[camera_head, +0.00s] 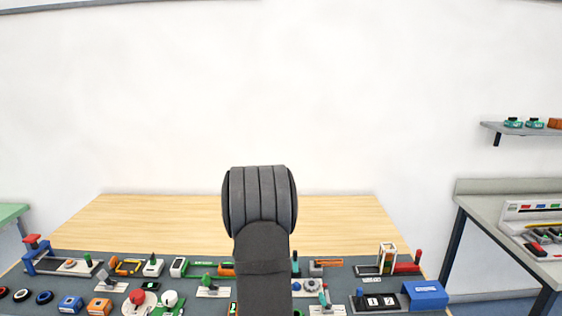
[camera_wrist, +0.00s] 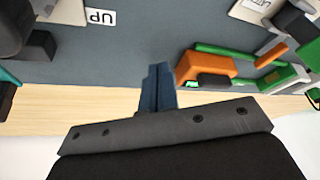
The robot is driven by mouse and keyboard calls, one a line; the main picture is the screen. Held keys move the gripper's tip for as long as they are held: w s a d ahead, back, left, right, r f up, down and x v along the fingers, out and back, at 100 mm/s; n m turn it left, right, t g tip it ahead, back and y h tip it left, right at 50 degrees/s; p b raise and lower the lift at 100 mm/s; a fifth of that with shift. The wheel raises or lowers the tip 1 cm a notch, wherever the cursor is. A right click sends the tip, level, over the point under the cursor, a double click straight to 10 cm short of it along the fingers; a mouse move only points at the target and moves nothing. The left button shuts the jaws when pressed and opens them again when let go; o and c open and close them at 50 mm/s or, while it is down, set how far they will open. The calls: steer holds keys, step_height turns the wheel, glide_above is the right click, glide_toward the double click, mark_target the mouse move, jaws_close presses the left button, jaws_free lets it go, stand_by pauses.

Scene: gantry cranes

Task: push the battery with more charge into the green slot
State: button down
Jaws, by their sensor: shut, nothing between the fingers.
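My gripper (camera_wrist: 159,70) shows in the wrist view with its dark blue fingers together and nothing between them, above the grey mat. In the head view my arm hides it. Right of the fingers is an orange block (camera_wrist: 200,66) with a dark and green part at its edge. A green bar (camera_wrist: 225,52) lies beside it, and a green block (camera_wrist: 280,79) is farther right. In the head view the orange block (camera_head: 226,269) is partly behind my arm, with the green bar (camera_head: 203,263) and a green-and-white block (camera_head: 179,267) to its left. I cannot tell the batteries or their charge.
The grey mat (camera_head: 340,272) carries several small devices on both sides of my arm. A blue box (camera_head: 426,294) stands at the right. The wooden table behind (camera_head: 150,215) is clear. A side bench (camera_head: 505,210) stands farther right.

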steer(key=shift+a, duration=0.1)
steer(key=shift+a, duration=6.15)
steer(key=shift+d, duration=0.65)
step_height(320, 180, up, 7)
step_height(320, 180, down, 7)
steer(key=shift+f, duration=0.1)
steer(key=shift+a, duration=0.6)
steer(key=shift+d, duration=0.15)
